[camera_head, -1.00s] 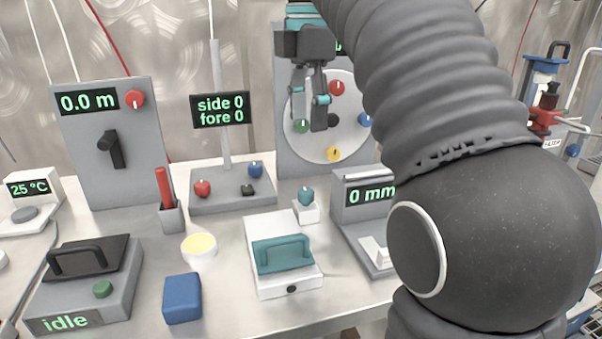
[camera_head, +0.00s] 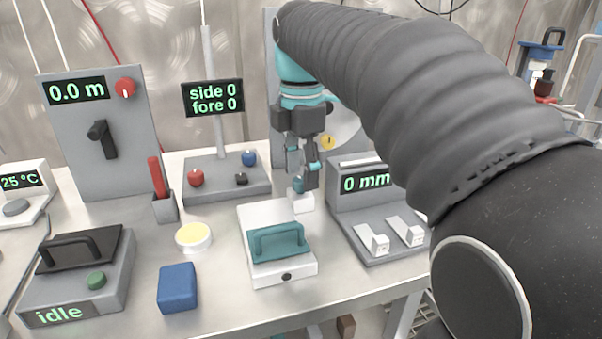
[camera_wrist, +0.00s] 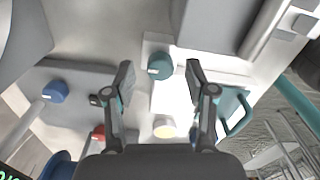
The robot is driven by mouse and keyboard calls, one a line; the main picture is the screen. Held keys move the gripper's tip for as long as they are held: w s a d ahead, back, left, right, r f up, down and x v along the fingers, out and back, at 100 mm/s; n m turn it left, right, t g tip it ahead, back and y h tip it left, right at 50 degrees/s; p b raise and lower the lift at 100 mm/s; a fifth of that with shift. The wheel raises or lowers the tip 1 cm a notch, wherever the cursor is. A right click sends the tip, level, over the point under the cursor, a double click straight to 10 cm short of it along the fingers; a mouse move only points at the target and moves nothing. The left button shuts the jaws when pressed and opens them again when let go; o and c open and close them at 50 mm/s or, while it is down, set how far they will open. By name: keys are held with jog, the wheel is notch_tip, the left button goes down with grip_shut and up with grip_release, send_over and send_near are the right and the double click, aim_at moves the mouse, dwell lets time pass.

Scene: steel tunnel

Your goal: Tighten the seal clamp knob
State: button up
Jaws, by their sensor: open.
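A small teal knob (camera_head: 298,185) sits on a white block (camera_head: 301,204) behind the white box with the teal handle. It appears to be the seal clamp knob. My gripper (camera_head: 302,178) points down at the knob, and its fingers partly hide it in the head view. In the wrist view the teal knob (camera_wrist: 160,66) shows between the two spread fingertips of my gripper (camera_wrist: 160,70). The gripper is open and holds nothing. I cannot tell whether the fingertips are level with the knob or a little above it.
The white box's teal handle (camera_head: 278,241) stands in front of my gripper. A grey "0 mm" device (camera_head: 345,205) is close on the right. A grey base (camera_head: 225,186) with red and blue knobs is on the left. A yellow-topped tub (camera_head: 193,237) and blue block (camera_head: 178,287) lie further forward.

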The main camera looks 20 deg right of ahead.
jog(key=shift+f, duration=0.55)
grip_shut()
